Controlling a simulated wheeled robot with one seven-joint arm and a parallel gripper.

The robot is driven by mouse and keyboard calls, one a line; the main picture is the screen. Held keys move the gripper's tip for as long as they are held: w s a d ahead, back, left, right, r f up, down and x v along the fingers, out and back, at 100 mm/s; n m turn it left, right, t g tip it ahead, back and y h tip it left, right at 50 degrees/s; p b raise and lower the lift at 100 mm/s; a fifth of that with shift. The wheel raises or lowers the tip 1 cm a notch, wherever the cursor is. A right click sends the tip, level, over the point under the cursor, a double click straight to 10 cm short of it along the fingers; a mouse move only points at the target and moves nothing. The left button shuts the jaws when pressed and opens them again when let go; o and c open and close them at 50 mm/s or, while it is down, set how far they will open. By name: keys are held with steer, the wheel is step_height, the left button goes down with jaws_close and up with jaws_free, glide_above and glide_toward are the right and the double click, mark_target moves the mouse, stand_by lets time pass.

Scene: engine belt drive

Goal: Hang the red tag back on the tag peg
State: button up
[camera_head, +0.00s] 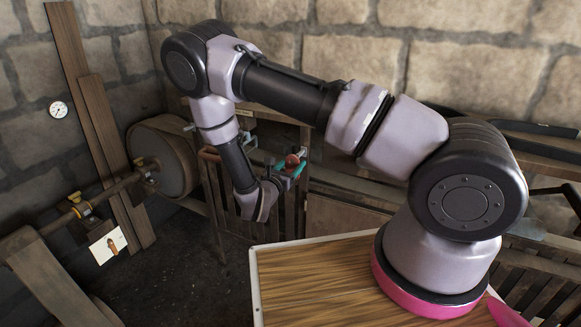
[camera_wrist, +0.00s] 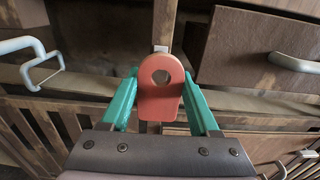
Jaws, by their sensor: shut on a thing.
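The red tag (camera_wrist: 160,101) is a flat piece with a rounded top and a round hole near that end. My gripper (camera_wrist: 161,88) has teal fingers, one on each side of the tag, and is shut on it. In the head view my gripper (camera_head: 289,169) is held out in front of the wooden furniture by the wall, with the tag (camera_head: 291,160) small between its fingers. A narrow grey metal piece (camera_wrist: 160,48) shows just beyond the tag's top in the wrist view. I cannot tell whether it is the tag peg or whether it touches the tag.
In the wrist view a pale bent bar (camera_wrist: 42,68) stands at the left and a drawer handle (camera_wrist: 294,63) at the right. In the head view a large wooden drum (camera_head: 160,160) on a shaft is at the left, near leaning planks (camera_head: 98,120). A wood-topped table (camera_head: 320,285) is in front.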

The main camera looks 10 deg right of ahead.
mark_target(304, 153)
steer(key=shift+f+x, duration=0.15)
steer(key=shift+x, duration=1.65)
steer(key=shift+f+x, duration=0.1)
steer(key=shift+x, duration=1.7)
steer(key=o, duration=1.5)
steer(key=shift+o, duration=0.2)
